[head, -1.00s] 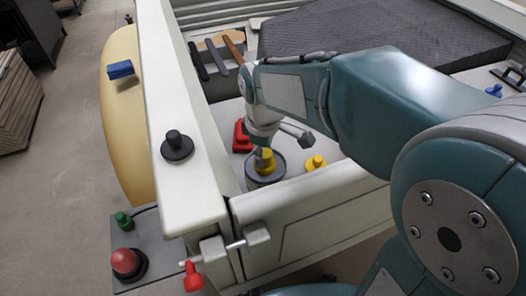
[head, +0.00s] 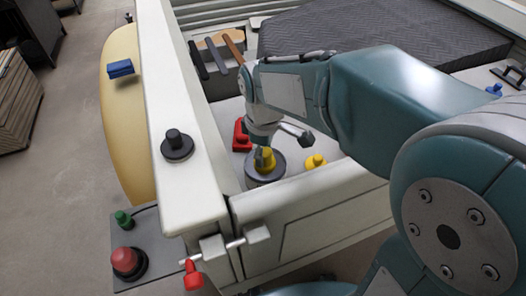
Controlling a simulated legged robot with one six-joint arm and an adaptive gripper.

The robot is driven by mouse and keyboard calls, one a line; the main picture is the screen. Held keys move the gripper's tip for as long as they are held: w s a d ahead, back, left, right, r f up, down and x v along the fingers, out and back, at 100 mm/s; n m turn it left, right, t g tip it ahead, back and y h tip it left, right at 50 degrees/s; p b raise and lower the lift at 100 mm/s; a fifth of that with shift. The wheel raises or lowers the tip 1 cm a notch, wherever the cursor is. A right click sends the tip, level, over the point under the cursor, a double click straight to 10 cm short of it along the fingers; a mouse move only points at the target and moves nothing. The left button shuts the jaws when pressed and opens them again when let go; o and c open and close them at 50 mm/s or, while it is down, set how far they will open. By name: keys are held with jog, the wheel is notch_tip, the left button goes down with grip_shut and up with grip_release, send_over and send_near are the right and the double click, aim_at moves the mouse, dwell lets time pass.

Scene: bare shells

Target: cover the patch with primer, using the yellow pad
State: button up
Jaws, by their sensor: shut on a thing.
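My gripper (head: 263,155) points down into the bed and is shut on a yellow pad (head: 268,163). The pad is at the dark round tin (head: 279,174), within its rim as seen from here. I cannot tell whether its underside touches what is in the tin. A second yellow knobbed piece (head: 315,161) stands to the right of the tin. The tin's contents are mostly hidden by the pad and fingers. I cannot make out a distinct patch; a curved yellowish panel (head: 122,110) lies outside the bed on the left.
A white wall (head: 184,100) with a black knob (head: 177,145) separates the tin from the yellowish panel. A blue block (head: 120,68) sits on that panel. A red piece (head: 241,136) is behind the tin. A red button (head: 126,262) and red-tipped latch (head: 193,277) are in front.

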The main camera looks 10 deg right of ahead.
jog(key=shift+r, duration=3.45)
